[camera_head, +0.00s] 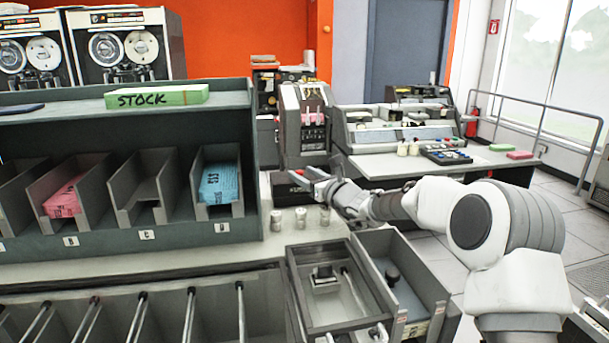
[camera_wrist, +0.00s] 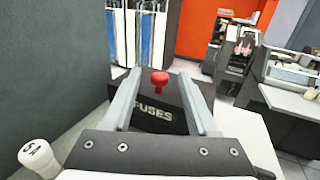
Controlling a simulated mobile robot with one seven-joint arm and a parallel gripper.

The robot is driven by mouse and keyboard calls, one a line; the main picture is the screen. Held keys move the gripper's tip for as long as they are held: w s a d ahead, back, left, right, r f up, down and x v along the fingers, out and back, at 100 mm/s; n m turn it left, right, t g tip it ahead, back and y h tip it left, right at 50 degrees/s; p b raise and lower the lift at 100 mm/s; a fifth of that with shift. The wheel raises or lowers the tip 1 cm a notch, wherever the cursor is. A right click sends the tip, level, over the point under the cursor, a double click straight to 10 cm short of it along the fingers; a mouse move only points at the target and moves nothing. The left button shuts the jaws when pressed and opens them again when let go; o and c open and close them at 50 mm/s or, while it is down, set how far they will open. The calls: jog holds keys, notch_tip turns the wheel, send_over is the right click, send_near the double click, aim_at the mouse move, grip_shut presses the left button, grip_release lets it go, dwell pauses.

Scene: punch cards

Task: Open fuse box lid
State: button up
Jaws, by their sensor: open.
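The fuse box (camera_wrist: 172,119) is a dark box marked FUSES, with a red knob (camera_wrist: 160,83) on its lid. The lid looks shut. In the head view the box (camera_head: 284,190) stands on the counter to the right of the card rack, partly hidden by my gripper. My gripper (camera_head: 308,179) is open and empty in the head view, reaching in from the right at the box. In the wrist view its two fingers (camera_wrist: 158,92) lie either side of the knob in the picture. I cannot tell whether they touch it.
The card rack (camera_head: 250,150) stands close on the left. Small pale cylinders (camera_head: 300,217) stand on the counter in front of the box; a white-topped one (camera_wrist: 38,157) shows in the wrist view. Open drawers (camera_head: 360,240) lie below in front. A desk console (camera_head: 400,140) stands behind.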

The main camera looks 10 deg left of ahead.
grip_shut()
dwell(1.4)
